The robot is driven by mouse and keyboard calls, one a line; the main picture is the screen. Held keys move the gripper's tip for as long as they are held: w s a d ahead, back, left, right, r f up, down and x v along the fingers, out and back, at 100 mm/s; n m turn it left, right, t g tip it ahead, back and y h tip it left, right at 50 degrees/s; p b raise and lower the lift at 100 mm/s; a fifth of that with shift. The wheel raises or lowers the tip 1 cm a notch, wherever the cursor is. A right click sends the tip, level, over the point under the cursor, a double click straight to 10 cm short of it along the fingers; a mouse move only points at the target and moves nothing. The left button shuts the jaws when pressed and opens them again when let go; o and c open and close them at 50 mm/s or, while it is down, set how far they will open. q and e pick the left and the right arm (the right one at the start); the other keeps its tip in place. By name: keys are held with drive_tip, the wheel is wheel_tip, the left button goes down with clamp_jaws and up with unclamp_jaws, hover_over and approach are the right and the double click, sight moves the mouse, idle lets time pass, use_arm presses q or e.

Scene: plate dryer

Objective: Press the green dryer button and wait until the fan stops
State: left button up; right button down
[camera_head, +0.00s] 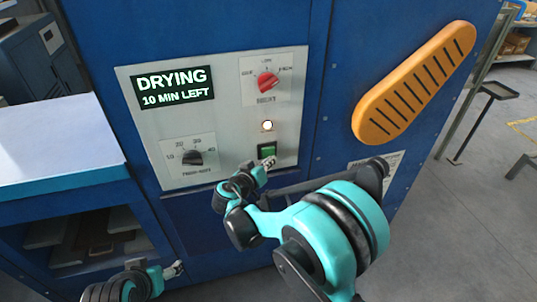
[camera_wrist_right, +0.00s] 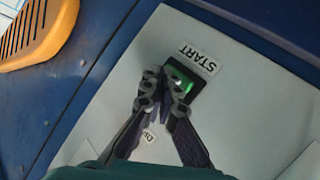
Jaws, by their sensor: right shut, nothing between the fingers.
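The green dryer button (camera_head: 267,150) sits in a black frame low on the right side of the grey control panel (camera_head: 200,125). In the right wrist view the green button (camera_wrist_right: 181,77) shows under a START label. My right gripper (camera_head: 268,163) is shut and empty, its tips at the button's lower edge; the right wrist view shows the tips (camera_wrist_right: 160,78) beside the button and partly over its frame. I cannot tell if they touch it. The display (camera_head: 174,88) reads DRYING, 10 MIN LEFT. A round lamp (camera_head: 267,125) above the button is lit. My left gripper (camera_head: 177,268) is low at left, its jaw state unclear.
The panel also has a red knob (camera_head: 267,81) and a black dial (camera_head: 193,157). An orange slotted guard (camera_head: 415,83) is on the blue cabinet to the right. A pale-topped bench (camera_head: 55,140) with shelves stands at left. Open floor lies at right.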

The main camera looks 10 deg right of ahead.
drive_tip(key=s, duration=0.5)
drive_tip(key=shift+d, duration=0.1)
idle(0.4)
idle(0.6)
drive_tip(key=s+d+n+g+y, duration=0.1)
drive_tip(key=s+d+g+y, duration=0.3)
drive_tip(key=s, duration=0.6)
drive_tip(key=s+a+f+n+y, duration=0.1)
drive_tip(key=s+a+y, duration=0.2)
drive_tip(key=s, duration=1)
drive_tip(key=y, duration=0.2)
drive_tip(key=shift+s+f+n+y, duration=0.25)
drive_tip(key=shift+s+n+y, duration=0.05)
drive_tip(key=shift+n, duration=0.1)
idle(0.4)
